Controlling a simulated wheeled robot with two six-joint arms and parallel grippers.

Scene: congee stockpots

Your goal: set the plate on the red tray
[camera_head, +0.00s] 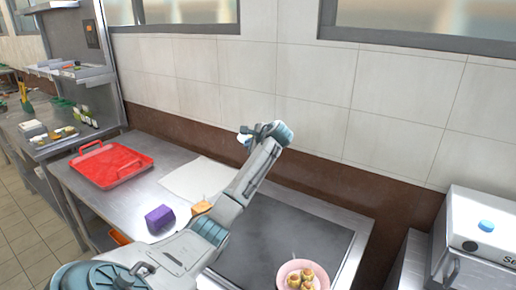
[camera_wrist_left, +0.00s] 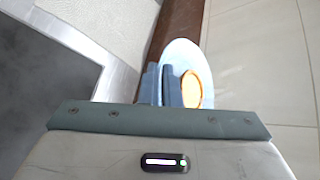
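The red tray (camera_head: 111,164) lies at the left end of the steel table and looks empty. My left gripper (camera_head: 255,132) is raised near the tiled wall, to the right of the tray. In the left wrist view the fingers (camera_wrist_left: 170,85) are close together at the edge of a pale blue-white plate (camera_wrist_left: 182,52), and seem closed on it. A round pale thing with an orange rim (camera_wrist_left: 193,90) shows against the plate beside the fingers. In the head view only a small pale piece of the plate (camera_head: 244,138) shows. My right gripper is out of view.
A white board (camera_head: 196,178) lies right of the tray. A purple block (camera_head: 160,219) and an orange item (camera_head: 201,207) sit in front of it. A dark flat surface (camera_head: 280,245) and a pink plate with several buns (camera_head: 290,268) are nearer right.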

